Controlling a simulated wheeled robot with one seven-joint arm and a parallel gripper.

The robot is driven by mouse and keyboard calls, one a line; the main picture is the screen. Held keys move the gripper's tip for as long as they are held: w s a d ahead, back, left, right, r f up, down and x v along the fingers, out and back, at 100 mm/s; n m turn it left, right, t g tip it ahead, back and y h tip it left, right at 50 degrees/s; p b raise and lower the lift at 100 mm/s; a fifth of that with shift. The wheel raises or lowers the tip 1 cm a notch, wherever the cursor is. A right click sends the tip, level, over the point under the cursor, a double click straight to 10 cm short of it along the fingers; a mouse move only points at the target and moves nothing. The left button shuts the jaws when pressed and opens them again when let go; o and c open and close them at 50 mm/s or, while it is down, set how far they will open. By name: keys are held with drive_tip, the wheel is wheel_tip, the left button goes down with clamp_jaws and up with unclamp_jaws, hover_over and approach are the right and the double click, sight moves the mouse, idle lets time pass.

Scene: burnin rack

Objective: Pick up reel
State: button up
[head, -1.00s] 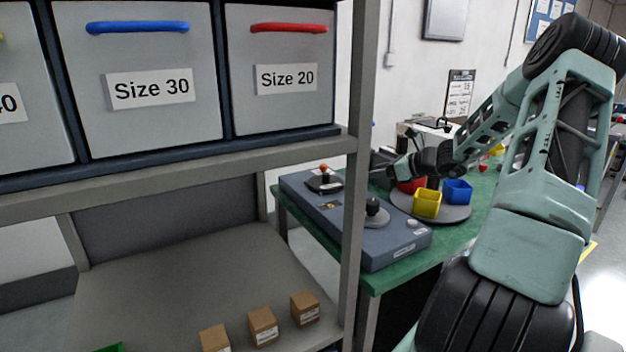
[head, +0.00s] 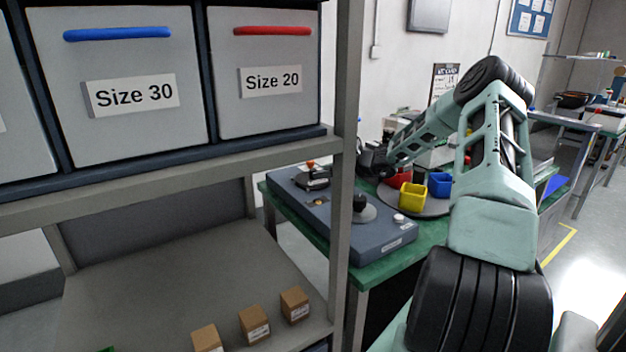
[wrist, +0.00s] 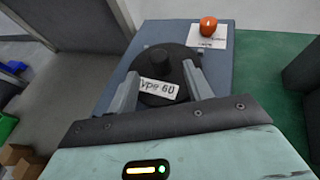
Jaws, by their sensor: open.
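A dark round disc with a raised hub and a white label ending "ype 60" (wrist: 157,88) shows in the wrist view on a blue-grey box (wrist: 140,50). It looks like the reel, though I cannot be sure. My gripper (wrist: 162,84) is open, with one finger on each side of the disc; whether they touch it I cannot tell. In the head view my gripper (head: 372,160) is small and dark, at the back of the blue-grey box (head: 385,236).
An orange knob on a white plate (wrist: 208,27) sits close by on the box. A grey shelf (head: 345,120) with bins stands at the left, holding small cartons (head: 254,324).

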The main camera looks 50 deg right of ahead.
drive_tip(key=shift+p+x, duration=0.35)
drive_tip(key=shift+x, duration=1.5)
drive_tip(key=shift+r, duration=0.1)
clamp_jaws()
drive_tip(key=shift+w, duration=0.1)
drive_tip(key=shift+r, duration=0.15)
